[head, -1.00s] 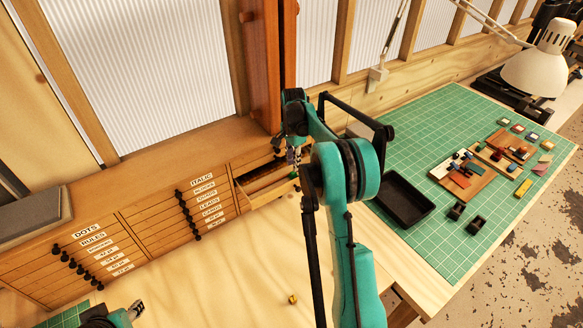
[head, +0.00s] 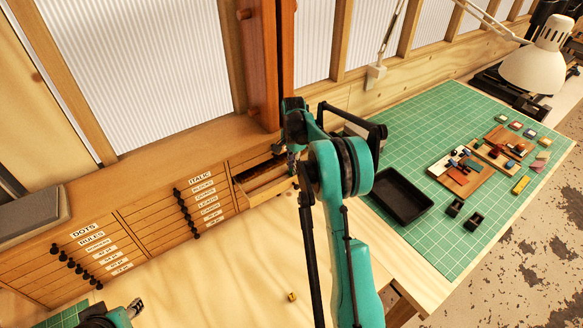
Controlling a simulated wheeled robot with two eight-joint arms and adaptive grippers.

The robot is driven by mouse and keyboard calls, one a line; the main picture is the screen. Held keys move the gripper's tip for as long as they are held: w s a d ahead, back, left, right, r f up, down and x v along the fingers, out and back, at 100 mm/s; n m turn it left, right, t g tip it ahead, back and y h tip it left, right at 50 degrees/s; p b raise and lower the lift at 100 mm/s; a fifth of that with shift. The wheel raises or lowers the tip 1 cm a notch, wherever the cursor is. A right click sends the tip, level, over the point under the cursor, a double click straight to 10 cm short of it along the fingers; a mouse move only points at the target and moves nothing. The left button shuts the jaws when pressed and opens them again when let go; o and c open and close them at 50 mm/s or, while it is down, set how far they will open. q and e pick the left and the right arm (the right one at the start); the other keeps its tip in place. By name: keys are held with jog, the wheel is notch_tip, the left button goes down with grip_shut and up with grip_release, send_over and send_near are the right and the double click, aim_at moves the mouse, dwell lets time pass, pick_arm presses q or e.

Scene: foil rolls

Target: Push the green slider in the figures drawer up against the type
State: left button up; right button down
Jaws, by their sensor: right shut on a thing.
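The open drawer (head: 262,190) juts from the right end of the wooden cabinet, with a light wooden inside partly showing. My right gripper (head: 292,160) is down at the drawer's right end, pointing into it. It is shut on what appears to be the green slider, which the fingers and my arm largely hide. The type in the drawer is too small and dark to make out. My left gripper (head: 135,308) shows only in part at the bottom left, away from the drawer; its jaw opening is unclear.
The labelled cabinet (head: 150,225) has several shut drawers with black knobs. A small brass-coloured piece (head: 292,296) lies on the bare bench top. To the right, a black tray (head: 402,195) and several small parts sit on the green mat (head: 440,130).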

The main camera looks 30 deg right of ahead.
jog(key=d, duration=0.3)
jog(key=shift+w+d, duration=0.15)
jog(key=shift+d, duration=0.1)
jog(key=c, duration=1.8)
grip_release()
jog(key=shift+r, duration=0.15)
notch_tip(320, 180, up, 12)
